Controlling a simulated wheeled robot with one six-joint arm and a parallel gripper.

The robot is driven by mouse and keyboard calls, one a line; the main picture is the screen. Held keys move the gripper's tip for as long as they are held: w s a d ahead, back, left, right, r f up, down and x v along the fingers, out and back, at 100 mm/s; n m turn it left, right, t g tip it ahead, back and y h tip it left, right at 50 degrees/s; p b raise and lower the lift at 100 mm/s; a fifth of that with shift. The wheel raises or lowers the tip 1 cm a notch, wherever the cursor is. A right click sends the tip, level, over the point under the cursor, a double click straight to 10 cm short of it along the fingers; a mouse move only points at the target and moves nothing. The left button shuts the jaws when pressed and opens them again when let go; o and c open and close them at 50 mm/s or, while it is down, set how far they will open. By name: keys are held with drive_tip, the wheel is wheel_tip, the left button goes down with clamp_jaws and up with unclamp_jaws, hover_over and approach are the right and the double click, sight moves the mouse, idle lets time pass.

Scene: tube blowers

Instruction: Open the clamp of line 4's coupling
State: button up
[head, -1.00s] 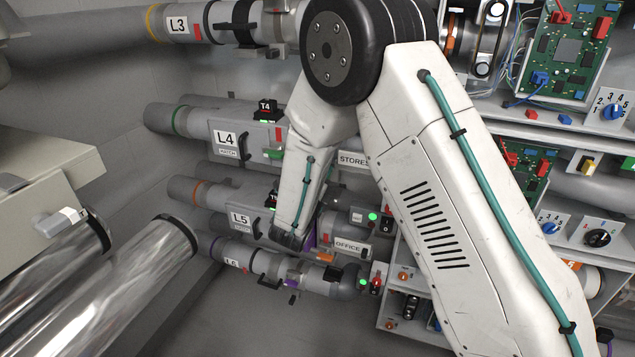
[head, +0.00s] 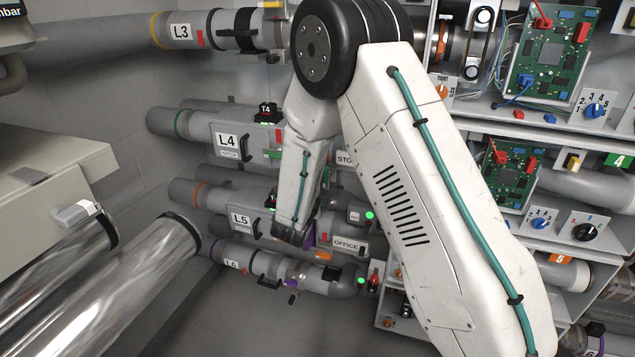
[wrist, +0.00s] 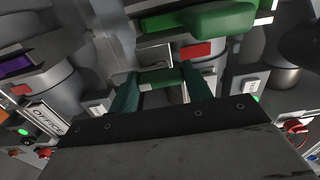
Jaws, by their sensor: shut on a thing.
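Line 4's pipe (head: 190,122) runs across the wall in the head view, marked by an L4 label (head: 228,141) and a green band. A green part (head: 272,154) of its coupling shows just left of my arm; the rest is hidden behind the arm. In the wrist view my gripper (wrist: 160,78) has its two teal fingers on either side of a small dark green piece (wrist: 161,76), seemingly the clamp's lever, and is shut on it. A larger green part of the coupling (wrist: 205,20) lies just beyond the fingertips. In the head view the jaws are hidden.
Line 3 (head: 180,32) runs above, line 5 (head: 195,192) and line 6 (head: 232,252) below. Circuit boards (head: 548,55) and dials fill the shelves at right. Two shiny tubes (head: 130,275) and a beige box (head: 50,165) stand at left.

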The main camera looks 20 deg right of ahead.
drive_tip(key=o, duration=1.4)
drive_tip(key=v, duration=0.7)
drive_tip(key=shift+s+a, duration=0.2)
drive_tip(key=shift+s, duration=0.1)
